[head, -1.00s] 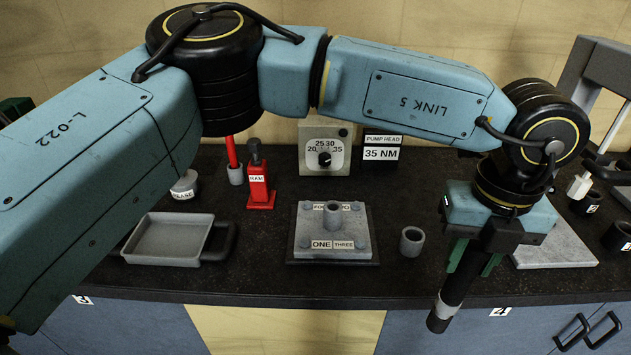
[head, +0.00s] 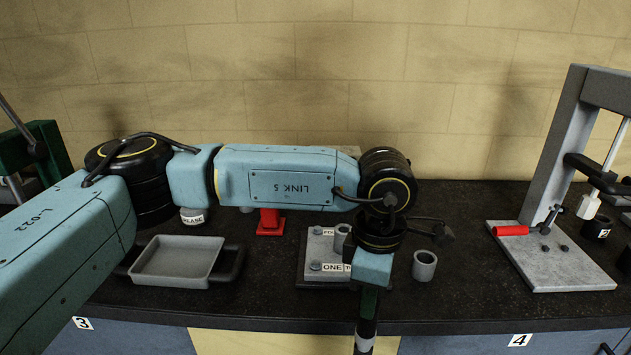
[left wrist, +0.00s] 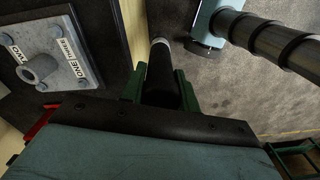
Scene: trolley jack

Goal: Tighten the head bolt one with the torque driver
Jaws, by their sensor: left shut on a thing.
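My left gripper (head: 369,302) is shut on the torque driver (head: 365,328), a black cylinder with a light band, which hangs downward at the counter's front edge. In the left wrist view the driver (left wrist: 160,72) points away between the green fingers (left wrist: 157,92). The pump head plate (head: 313,268) is grey with a central tube and corner bolts. Head bolt one (head: 316,266) is beside the ONE label at its front left. My arm hides the plate's right part. In the left wrist view the plate (left wrist: 80,72) lies left of the driver, apart from it. My right gripper is not seen.
A grey tray (head: 178,262) stands left of the plate, and a grey cup (head: 424,266) stands to its right. A red jack (head: 270,222) is behind, partly hidden by my arm. A press frame (head: 548,160) with a grey base plate stands at the right.

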